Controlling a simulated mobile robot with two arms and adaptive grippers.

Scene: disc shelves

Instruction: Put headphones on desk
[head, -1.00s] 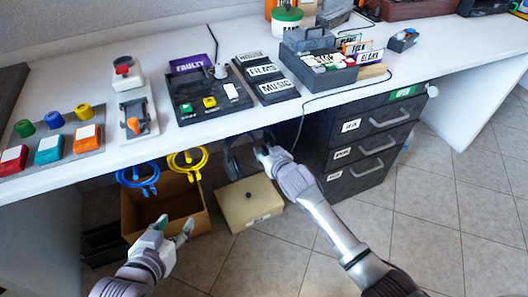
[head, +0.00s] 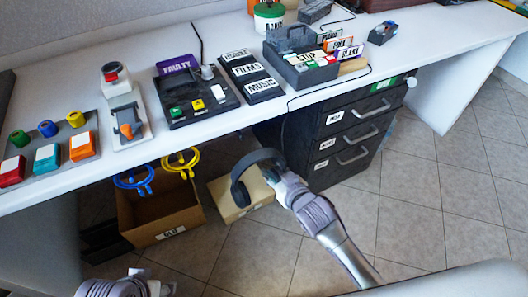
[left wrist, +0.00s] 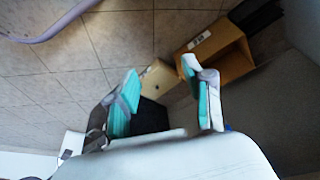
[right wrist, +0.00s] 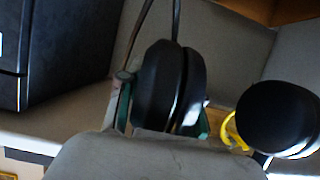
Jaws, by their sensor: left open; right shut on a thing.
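The black headphones (head: 240,187) hang in front of the desk's front edge, below the level of the white desk top (head: 228,121). My right gripper (head: 273,177) is shut on one ear cup. In the right wrist view that ear cup (right wrist: 160,85) sits between the fingers of my right gripper (right wrist: 163,110), and the other ear cup (right wrist: 275,115) is free at the right. My left gripper (left wrist: 165,97) is open and empty in the left wrist view. In the head view only part of my left arm shows at the lower left edge, with its fingers out of sight.
The desk carries a button panel (head: 47,152), a dark console (head: 195,100), label plates (head: 250,77) and a dark organizer (head: 303,72). A yellow hook (head: 181,160) and a blue hook (head: 133,180) hang under the edge. Below stand cardboard boxes (head: 165,225) and a drawer unit (head: 350,140).

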